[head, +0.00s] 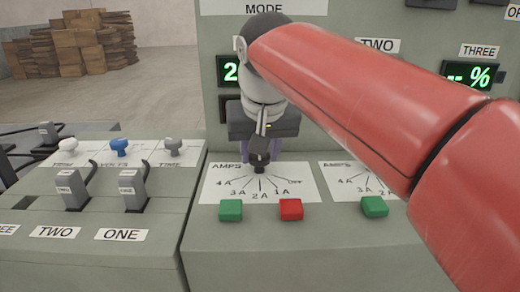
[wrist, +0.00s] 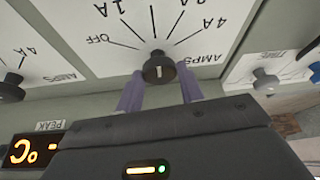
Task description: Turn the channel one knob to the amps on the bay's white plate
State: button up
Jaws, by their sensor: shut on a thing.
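The channel one knob (wrist: 158,68) is black and round with a white mark, on a white AMPS dial plate (head: 212,190) marked 4A, 3A, 2A, 1A and OFF. The white mark looks roughly in line with the middle dial line, probably 2A; that end is cut off in the wrist view. My gripper (head: 261,148) is shut on the knob, its purple fingers (wrist: 160,92) on either side of it. In the head view the gripper hides part of the knob. I cannot pick out an amps figure on a white plate at the bay.
A green button (head: 230,210) and a red button (head: 291,209) sit just below the dial. A second AMPS dial (head: 352,178) is to the right. The left console has levers (head: 132,190) and small knobs (head: 119,147). My red arm hides part of the upper panel.

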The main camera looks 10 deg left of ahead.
jog(key=o, duration=1)
jog(key=v, duration=0.8)
jog(key=shift+f, duration=0.1)
